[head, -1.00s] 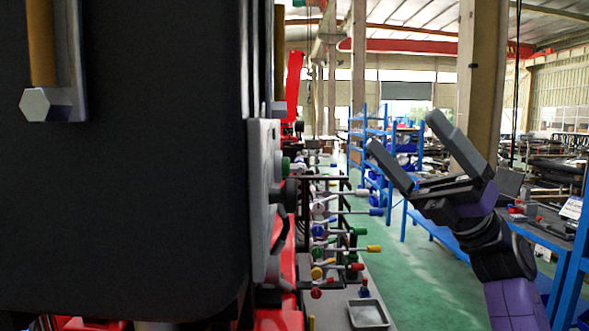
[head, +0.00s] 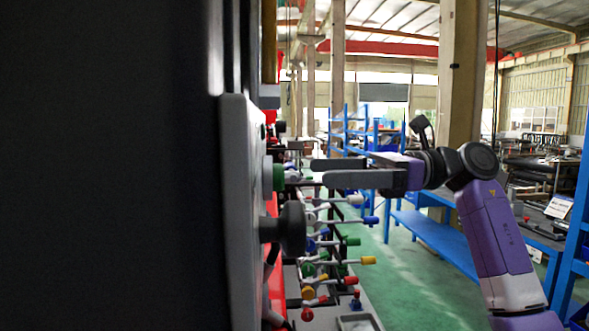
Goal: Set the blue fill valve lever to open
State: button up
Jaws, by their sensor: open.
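Several small valve levers with coloured ends stand in a row beyond a grey panel. One lever with a blue end (head: 371,220) points right. Other blue parts show lower in the row, one of them near the bottom (head: 355,304). I cannot tell which is the fill valve lever, and labels are too small to read. My gripper (head: 318,172) is open and empty. Its two fingers point left, in front of the upper part of the lever row, and hide some of it. In the picture it is above the blue-ended lever; no contact shows.
A large dark cabinet (head: 100,160) fills the left side. The grey panel (head: 240,210) with a dark round knob (head: 291,228) juts out beside the levers. A small tray (head: 357,323) lies below. Blue shelving (head: 440,232) stands at right; green floor (head: 400,270) between is clear.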

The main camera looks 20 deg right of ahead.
aim_at(296, 172)
jog(key=shift+p+x, duration=0.7)
jog(key=shift+x, duration=2.35)
jog(key=c, duration=1.9)
